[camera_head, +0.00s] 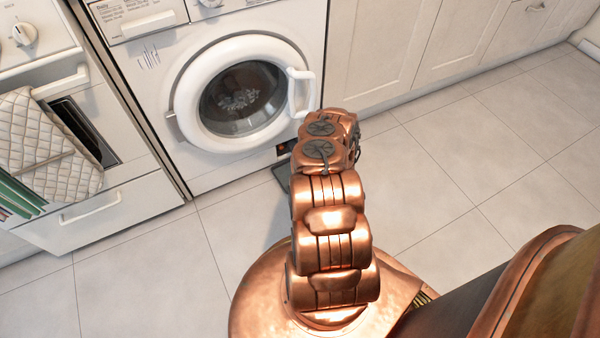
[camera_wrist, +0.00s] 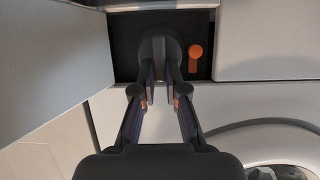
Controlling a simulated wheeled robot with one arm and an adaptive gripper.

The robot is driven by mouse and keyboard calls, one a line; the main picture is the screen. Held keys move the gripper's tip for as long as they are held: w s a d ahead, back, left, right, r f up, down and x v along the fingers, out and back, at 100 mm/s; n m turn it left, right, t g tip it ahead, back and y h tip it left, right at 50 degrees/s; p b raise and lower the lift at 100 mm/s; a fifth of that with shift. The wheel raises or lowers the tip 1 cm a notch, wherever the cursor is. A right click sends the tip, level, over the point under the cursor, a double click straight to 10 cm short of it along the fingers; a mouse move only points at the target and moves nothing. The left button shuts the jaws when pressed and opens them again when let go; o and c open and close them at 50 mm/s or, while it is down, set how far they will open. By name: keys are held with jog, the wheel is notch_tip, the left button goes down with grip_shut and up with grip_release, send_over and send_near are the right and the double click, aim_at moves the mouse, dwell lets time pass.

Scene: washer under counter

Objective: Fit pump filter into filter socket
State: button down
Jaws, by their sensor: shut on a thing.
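In the wrist view my gripper (camera_wrist: 160,80) is shut on the pump filter (camera_wrist: 157,48), a dark rounded piece at the fingertips. The filter is in front of or within the dark recess (camera_wrist: 124,32) in the washer's lower front. I cannot tell how deep it sits. The filter socket is hidden behind the filter and fingers. In the head view my arm hides my gripper and the filter; only a bit of the dark recess (camera_head: 287,147) shows.
An orange tab (camera_wrist: 195,58) is in the recess beside the filter. A pale panel (camera_wrist: 50,60) stands close on the left in the wrist view. A dark flat thing (camera_head: 281,177) lies low before the washer (camera_head: 222,165). The round door (camera_head: 240,97) is closed.

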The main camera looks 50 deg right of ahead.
aim_at(293, 141)
jog(key=shift+w+d+b, duration=0.4)
jog(key=shift+w+b, duration=0.2)
jog(key=shift+w, duration=0.65)
jog(key=shift+w+d+b, duration=0.45)
jog(key=shift+w+b, duration=0.1)
jog(key=shift+w, duration=0.65)
jog(key=shift+w+d+b, duration=0.4)
jog(key=shift+w+b, duration=0.2)
jog(key=shift+w, duration=0.65)
jog(key=c, duration=1.1)
grip_release()
jog(key=shift+c, duration=0.2)
jog(key=v, duration=1.2)
jog(key=shift+a, duration=0.1)
